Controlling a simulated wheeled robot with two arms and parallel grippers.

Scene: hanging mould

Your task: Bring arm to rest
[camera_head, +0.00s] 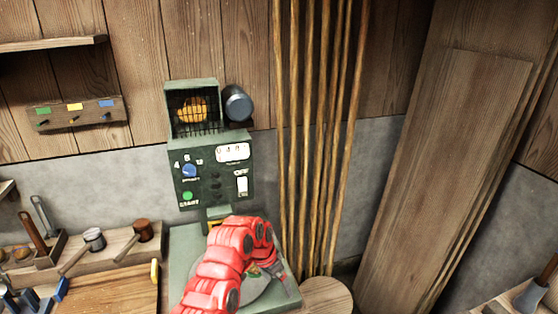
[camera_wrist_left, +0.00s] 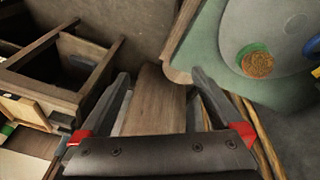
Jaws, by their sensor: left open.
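My red left arm reaches in from the bottom of the head view, in front of the green machine (camera_head: 212,170). Its left gripper (camera_head: 279,270) is small and partly hidden there, over the right side of the machine's base. In the left wrist view the left gripper (camera_wrist_left: 158,78) has its two dark fingers spread wide, with nothing between them. Beyond the fingers are a wooden board and the floor. My right arm and gripper are in neither view.
The machine's base holds a grey round plate (camera_wrist_left: 275,35) with a green-rimmed cup of brown grains (camera_wrist_left: 256,62). Tall poles (camera_head: 318,130) and leaning boards (camera_head: 440,160) stand right. A round wooden top (camera_head: 326,296) is close by. Mallets (camera_head: 142,230) lie left. A wooden box frame (camera_wrist_left: 60,70) stands left of the fingers.

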